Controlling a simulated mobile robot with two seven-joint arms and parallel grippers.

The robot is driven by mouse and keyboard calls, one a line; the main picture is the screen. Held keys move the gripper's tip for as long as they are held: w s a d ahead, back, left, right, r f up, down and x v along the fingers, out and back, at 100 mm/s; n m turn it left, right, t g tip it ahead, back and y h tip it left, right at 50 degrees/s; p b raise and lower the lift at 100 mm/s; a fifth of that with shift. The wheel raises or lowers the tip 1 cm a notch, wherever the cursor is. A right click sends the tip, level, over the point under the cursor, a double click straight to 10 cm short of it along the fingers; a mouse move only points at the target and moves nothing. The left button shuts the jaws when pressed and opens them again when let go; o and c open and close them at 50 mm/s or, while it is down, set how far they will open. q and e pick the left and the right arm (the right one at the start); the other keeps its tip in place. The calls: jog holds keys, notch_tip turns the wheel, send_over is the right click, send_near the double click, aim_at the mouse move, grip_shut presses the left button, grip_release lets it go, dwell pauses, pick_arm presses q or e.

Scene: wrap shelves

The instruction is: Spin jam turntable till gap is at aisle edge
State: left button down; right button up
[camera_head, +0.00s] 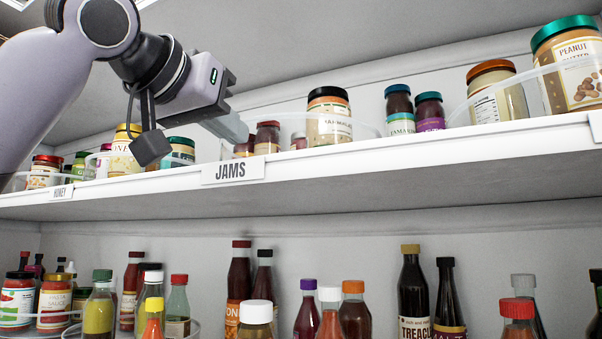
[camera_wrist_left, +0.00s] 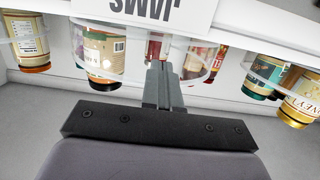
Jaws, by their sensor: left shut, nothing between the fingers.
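The jam turntable is a clear-rimmed tray (camera_head: 366,129) on the upper shelf, behind the JAMS label (camera_head: 232,171). A large black-lidded jar (camera_head: 328,118) and smaller red-lidded jars (camera_head: 267,138) stand on it. My left gripper (camera_head: 236,128) reaches in from the left at the tray's left front, fingers shut and empty. In the left wrist view, upside down, the shut fingers (camera_wrist_left: 162,82) point at the rim (camera_wrist_left: 192,77), between a large jar (camera_wrist_left: 104,58) and a red-lidded jar (camera_wrist_left: 215,58). I cannot tell whether they touch the rim. The gap is not clearly seen. My right gripper is not in view.
The honey turntable's jars (camera_head: 122,150) stand left, close to my left arm. Another clear tray holds a peanut butter jar (camera_head: 570,65) at right. Teal-lidded jars (camera_head: 399,108) stand between. The shelf's white front edge (camera_head: 400,151) runs below; bottles (camera_head: 238,285) fill the lower shelf.

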aim_at(273, 135)
pick_arm(q)
jog(key=shift+d, duration=0.2)
jog(key=shift+s+d, duration=0.5)
jog(key=shift+d, duration=0.3)
jog(key=shift+s+d, duration=0.1)
jog(key=shift+d, duration=1)
jog(key=shift+s, duration=0.1)
jog(key=v, duration=0.1)
jog(key=b+v, duration=0.1)
jog(key=v, duration=0.1)
jog(key=shift+s+d+f, duration=0.15)
jog(key=shift+s+f, duration=0.1)
